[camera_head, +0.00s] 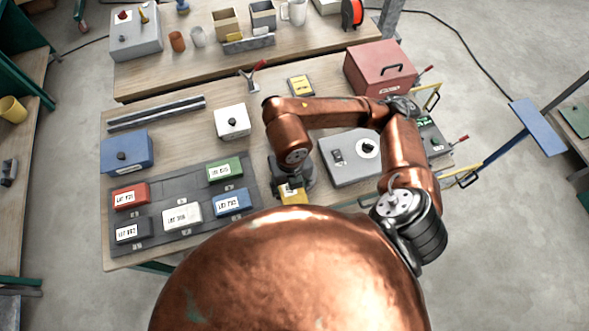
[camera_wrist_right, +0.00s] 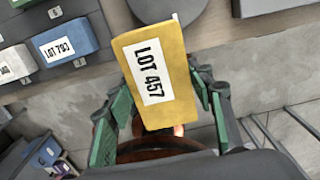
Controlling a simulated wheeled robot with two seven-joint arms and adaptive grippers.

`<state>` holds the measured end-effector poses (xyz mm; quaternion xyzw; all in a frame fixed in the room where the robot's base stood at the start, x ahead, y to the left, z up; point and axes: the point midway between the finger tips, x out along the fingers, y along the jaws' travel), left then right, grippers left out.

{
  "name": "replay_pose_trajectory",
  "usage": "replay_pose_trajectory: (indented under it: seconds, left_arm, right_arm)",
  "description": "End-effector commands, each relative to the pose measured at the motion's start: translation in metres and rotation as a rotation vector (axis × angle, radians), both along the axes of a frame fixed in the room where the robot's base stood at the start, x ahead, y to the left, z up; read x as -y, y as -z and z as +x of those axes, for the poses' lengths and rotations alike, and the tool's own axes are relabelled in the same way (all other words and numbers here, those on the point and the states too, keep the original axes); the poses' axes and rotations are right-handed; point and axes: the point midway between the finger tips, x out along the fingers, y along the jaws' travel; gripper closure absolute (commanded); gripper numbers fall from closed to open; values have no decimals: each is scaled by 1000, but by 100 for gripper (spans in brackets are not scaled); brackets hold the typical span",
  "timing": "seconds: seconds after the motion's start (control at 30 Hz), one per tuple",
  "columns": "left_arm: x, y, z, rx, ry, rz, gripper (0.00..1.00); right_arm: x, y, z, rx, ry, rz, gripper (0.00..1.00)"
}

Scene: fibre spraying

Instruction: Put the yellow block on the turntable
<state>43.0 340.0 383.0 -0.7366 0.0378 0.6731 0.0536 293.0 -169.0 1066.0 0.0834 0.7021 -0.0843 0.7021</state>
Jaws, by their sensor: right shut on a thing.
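The yellow block (camera_wrist_right: 158,75), labelled LOT 457, is held between the green-sided fingers of my right gripper (camera_wrist_right: 160,115) in the right wrist view. In the head view my right gripper (camera_head: 291,184) is low near the table's front edge, with the yellow block (camera_head: 293,196) partly showing beneath it. A dark grey round thing (camera_wrist_right: 152,9), which looks like the turntable, shows at the top of the wrist view, beyond the block and partly cut off. In the head view my arm largely hides that spot. My left gripper is not in view.
To the left, a dark mat (camera_head: 160,183) holds several coloured lot blocks, with a blue one (camera_head: 231,202) nearest. A grey box with a white disc (camera_head: 350,158) stands to the right. A white box (camera_head: 232,121) and a red box (camera_head: 379,68) stand farther back.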

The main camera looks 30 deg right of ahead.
Motion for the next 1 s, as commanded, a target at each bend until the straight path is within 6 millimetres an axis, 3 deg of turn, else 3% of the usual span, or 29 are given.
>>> replay_pose_trajectory:
  seconds: [0.3,0.5,0.87,1.0]
  left_arm:
    - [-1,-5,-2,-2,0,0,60]
    - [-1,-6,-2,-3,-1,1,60]
    - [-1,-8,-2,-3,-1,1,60]
    - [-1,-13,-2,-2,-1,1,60]
  right_arm:
    - [43,31,59,-3,7,-2,94]
    - [57,66,80,-2,2,-1,94]
    - [67,89,96,-2,0,0,94]
    - [68,108,96,-3,-1,1,94]
